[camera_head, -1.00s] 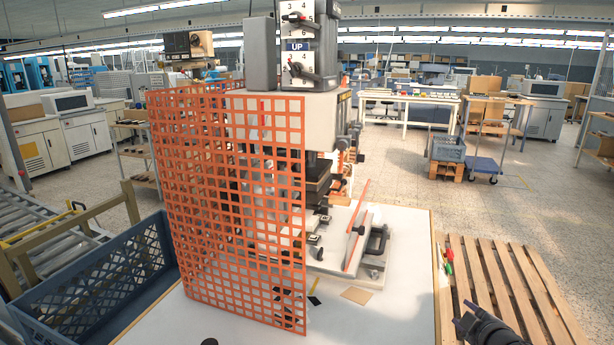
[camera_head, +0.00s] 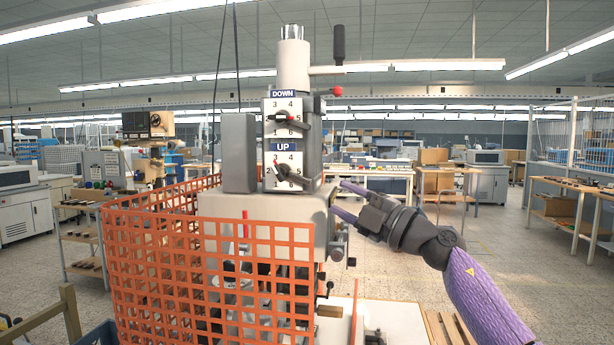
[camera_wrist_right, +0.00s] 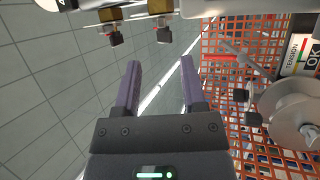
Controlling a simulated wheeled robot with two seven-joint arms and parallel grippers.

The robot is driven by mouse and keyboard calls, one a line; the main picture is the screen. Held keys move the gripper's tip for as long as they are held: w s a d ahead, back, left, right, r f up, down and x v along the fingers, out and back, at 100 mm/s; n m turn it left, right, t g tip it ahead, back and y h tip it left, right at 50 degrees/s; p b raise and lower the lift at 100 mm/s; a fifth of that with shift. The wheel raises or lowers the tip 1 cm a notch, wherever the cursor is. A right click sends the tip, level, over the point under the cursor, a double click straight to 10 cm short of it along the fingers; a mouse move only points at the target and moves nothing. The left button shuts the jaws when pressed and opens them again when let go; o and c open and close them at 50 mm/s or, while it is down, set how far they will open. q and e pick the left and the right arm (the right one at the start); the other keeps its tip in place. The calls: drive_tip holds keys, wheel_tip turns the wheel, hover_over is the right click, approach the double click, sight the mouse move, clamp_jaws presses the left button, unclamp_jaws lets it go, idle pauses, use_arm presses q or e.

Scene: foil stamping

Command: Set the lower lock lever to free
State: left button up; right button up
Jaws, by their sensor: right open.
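The press head carries two white number plates. The lower one, marked UP (camera_head: 296,158), bears the black lower lock lever (camera_head: 293,177), which slants down to the right. The upper one, marked DOWN (camera_head: 282,104), bears another black lever (camera_head: 287,121), lying roughly level. My right gripper (camera_head: 343,199) is open and empty, just right of the press head and slightly lower than the lower lever. In the wrist view its two purple fingers (camera_wrist_right: 160,65) are spread with nothing between them. Two dark knobs on brass-coloured stems show beyond them; I cannot tell which parts these are. My left gripper is out of view.
An orange mesh guard (camera_head: 210,270) stands before and left of the press. A grey box (camera_head: 239,152) sits left of the plates. A red-tipped handle (camera_head: 336,91) sticks out above right. Open floor lies right of my right arm.

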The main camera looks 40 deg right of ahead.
sight(307, 183)
drive_tip(key=p+x, duration=0.2)
drive_tip(key=x, duration=0.4)
drive_tip(key=shift+w+r+p, duration=0.2)
drive_tip(key=shift+w+p, duration=0.1)
drive_tip(key=shift+w, duration=0.05)
drive_tip(key=shift+w+a, duration=0.15)
drive_tip(key=shift+w, duration=0.15)
drive_tip(key=shift+f, duration=0.1)
clamp_jaws()
